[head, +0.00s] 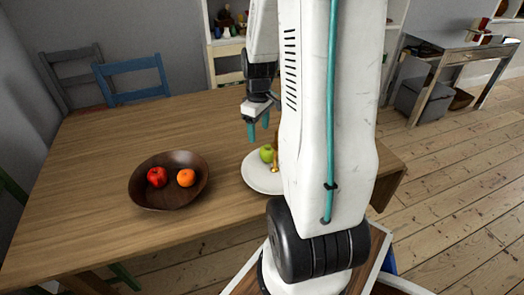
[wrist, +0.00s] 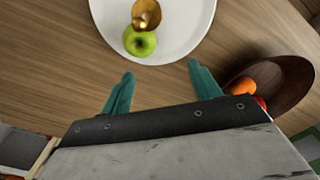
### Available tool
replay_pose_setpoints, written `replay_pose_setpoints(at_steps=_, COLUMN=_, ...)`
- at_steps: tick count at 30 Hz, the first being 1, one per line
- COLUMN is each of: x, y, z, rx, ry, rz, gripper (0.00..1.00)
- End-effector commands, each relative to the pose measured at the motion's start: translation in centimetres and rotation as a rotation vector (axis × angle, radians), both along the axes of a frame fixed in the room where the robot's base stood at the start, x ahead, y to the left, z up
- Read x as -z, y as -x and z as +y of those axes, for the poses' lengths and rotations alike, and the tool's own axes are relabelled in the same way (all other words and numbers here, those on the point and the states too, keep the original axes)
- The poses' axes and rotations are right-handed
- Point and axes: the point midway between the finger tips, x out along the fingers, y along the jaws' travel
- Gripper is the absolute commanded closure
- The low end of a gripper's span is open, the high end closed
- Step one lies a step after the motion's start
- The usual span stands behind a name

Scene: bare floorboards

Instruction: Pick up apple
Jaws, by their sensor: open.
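A green apple (head: 266,153) lies on the white plate (head: 257,181) on the wooden table. In the wrist view the green apple (wrist: 139,42) sits near the plate's edge, beside a gold object (wrist: 147,13). A red fruit (head: 157,177), perhaps an apple, lies in the dark wooden bowl (head: 150,203) with an orange (head: 186,178). My gripper (head: 258,130) is open and empty, its teal fingers above the table by the plate. In the wrist view the green apple is just beyond the fingertips (wrist: 160,70), apart from them. My arm hides the plate's right part in the head view.
The table (head: 95,160) has free room around the bowl and plate. Blue (head: 133,80) and grey chairs stand at its far left side. Shelves (head: 224,45) stand behind, and a metal side table (head: 445,62) is at the right.

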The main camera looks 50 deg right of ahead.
Motion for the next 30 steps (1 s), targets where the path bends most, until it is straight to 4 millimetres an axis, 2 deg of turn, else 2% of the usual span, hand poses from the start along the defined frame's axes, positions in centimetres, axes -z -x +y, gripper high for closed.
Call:
replay_pose_setpoints(at_steps=1, x=1.4, y=0.4, z=-1.3, rx=0.002, ry=-0.006, rz=0.007, gripper=0.38)
replay_pose_setpoints(at_steps=3, x=2.6, y=0.7, z=-2.6, rx=-0.006, ry=-0.007, rz=0.008, gripper=0.38)
replay_pose_setpoints(at_steps=7, x=4.0, y=1.0, z=-3.7, rx=-0.016, ry=-0.009, rz=0.009, gripper=0.38)
replay_pose_setpoints(at_steps=17, x=7.7, y=1.2, z=-3.8, rx=-0.018, ry=-0.010, rz=0.012, gripper=0.38)
replay_pose_setpoints(at_steps=24, x=11.1, y=1.2, z=-3.9, rx=-0.018, ry=-0.010, rz=0.012, gripper=0.38)
replay_pose_setpoints(at_steps=30, x=11.7, y=1.2, z=-3.9, rx=-0.018, ry=-0.007, rz=0.009, gripper=0.38)
